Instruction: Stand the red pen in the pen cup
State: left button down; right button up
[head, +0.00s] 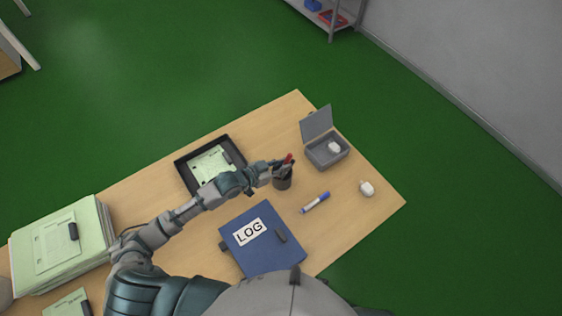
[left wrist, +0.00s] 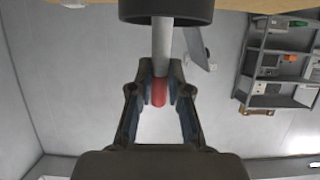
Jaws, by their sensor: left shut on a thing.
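The red pen (head: 289,158) is in my left gripper (head: 281,165), directly above the pen cup. In the left wrist view the fingers (left wrist: 160,88) are shut on the pen's red part (left wrist: 159,91). Its pale barrel (left wrist: 163,45) runs from the fingers to the mouth of the dark pen cup (left wrist: 166,9) and appears to enter it. How deep the tip sits is hidden. In the head view the round dark pen cup (head: 282,183) stands upright on the table, partly covered by the gripper. My right gripper is not in view.
On the wooden table (head: 345,228) are a blue marker (head: 315,202), a blue LOG binder (head: 265,250), a black tray (head: 184,174) with papers, an open grey box (head: 322,160), and a small white object (head: 367,188). A green paper stack (head: 88,225) is at left.

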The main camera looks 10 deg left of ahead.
pick_arm(q)
jog(key=shift+s+d, duration=0.1)
jog(key=shift+d, duration=1.15)
jog(key=c, duration=1.4)
grip_release()
jog(key=shift+a, duration=0.1)
jog(key=o, duration=0.4)
jog(key=shift+a, duration=0.35)
jog(key=shift+c, duration=0.2)
jog(key=shift+a+f, duration=0.1)
jog(key=shift+a, duration=0.7)
jog(key=shift+s, duration=0.25)
jog(key=v, duration=1.1)
